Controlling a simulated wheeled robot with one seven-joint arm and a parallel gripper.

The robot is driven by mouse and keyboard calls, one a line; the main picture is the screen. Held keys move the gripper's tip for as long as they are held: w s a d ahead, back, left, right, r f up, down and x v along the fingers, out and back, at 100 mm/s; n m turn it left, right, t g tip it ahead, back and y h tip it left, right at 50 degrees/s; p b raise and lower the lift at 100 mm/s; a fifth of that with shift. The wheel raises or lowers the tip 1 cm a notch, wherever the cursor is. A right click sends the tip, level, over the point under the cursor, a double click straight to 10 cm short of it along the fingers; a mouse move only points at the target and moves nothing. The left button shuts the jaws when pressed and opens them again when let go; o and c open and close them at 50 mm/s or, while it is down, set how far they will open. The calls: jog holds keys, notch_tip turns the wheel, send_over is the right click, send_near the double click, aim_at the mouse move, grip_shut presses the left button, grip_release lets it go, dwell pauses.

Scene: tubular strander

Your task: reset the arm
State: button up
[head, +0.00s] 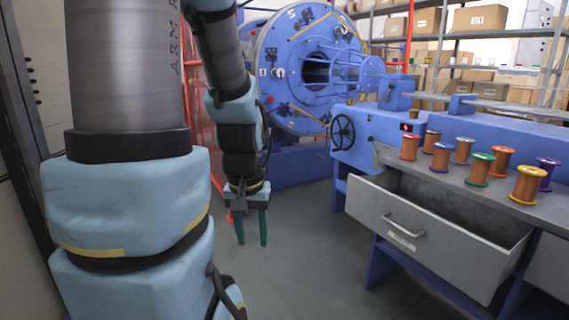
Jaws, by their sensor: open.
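My arm hangs down at the left and centre of the head view, in grey and light blue covers. My gripper (252,241) points down at the end of it, with two teal fingers spread apart and nothing between them. It hangs over the grey floor, left of the open drawer and apart from it. Part of the arm's near links covers the left side of the view.
An open grey drawer (418,234) juts out from the blue bench. Several copper spools stand on the bench top, among them a green-rimmed one (480,170). A handwheel (342,131) and the blue strander (305,65) stand behind. The floor (290,250) below my gripper is clear.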

notch_tip(320, 180, up, 23)
jog(key=p, duration=2)
